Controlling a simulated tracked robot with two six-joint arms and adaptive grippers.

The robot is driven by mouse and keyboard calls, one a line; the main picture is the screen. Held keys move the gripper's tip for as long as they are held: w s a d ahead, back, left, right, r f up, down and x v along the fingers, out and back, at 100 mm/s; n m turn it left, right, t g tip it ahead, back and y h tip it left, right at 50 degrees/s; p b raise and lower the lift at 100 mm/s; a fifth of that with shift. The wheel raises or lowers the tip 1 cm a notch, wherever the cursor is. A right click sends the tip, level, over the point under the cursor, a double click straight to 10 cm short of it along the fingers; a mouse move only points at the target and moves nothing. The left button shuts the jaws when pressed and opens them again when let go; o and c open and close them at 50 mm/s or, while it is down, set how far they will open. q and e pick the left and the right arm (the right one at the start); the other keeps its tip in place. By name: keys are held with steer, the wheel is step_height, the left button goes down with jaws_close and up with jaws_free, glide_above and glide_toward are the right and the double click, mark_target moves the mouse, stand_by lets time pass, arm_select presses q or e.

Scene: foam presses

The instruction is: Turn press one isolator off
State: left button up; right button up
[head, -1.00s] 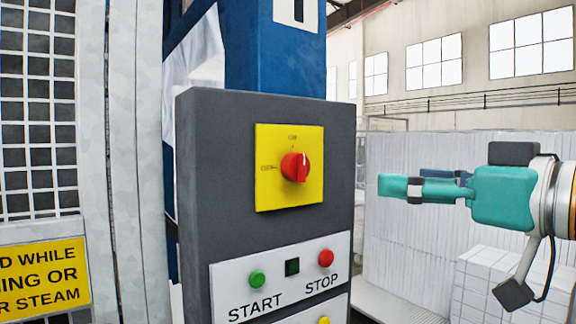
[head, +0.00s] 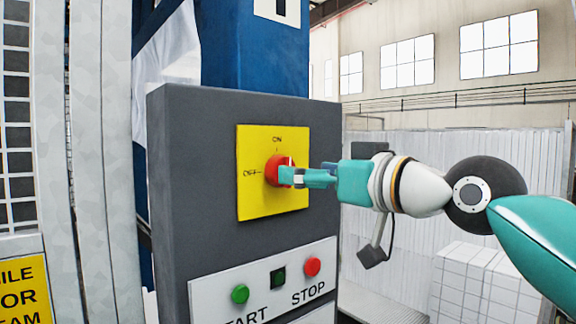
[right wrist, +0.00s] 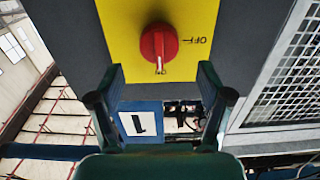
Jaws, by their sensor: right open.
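The press isolator is a red rotary knob (head: 271,169) on a yellow plate (head: 247,200), with ON above it and OFF at its left. In the right wrist view the knob (right wrist: 158,42) shows upright between and beyond my fingers, its white mark toward the blue column, the ON side. My right gripper (head: 291,177) is at the knob's right front in the head view and partly hides it. In the right wrist view this gripper (right wrist: 160,76) is open, with nothing between its fingers. I cannot tell whether a finger touches the knob. My left gripper is not in view.
The plate is on a grey control box (head: 190,150) in front of a blue column (head: 252,50). Below it are a green START button (head: 240,294) and a red STOP button (head: 313,267). A mesh guard (head: 18,130) stands at the left. White blocks (head: 480,285) stand at right.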

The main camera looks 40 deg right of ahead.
steer(key=w+p, duration=0.1)
steer(key=w, duration=0.4)
steer(key=shift+w+a, duration=0.1)
steer(key=shift+a, duration=0.05)
steer(key=c, duration=1.2)
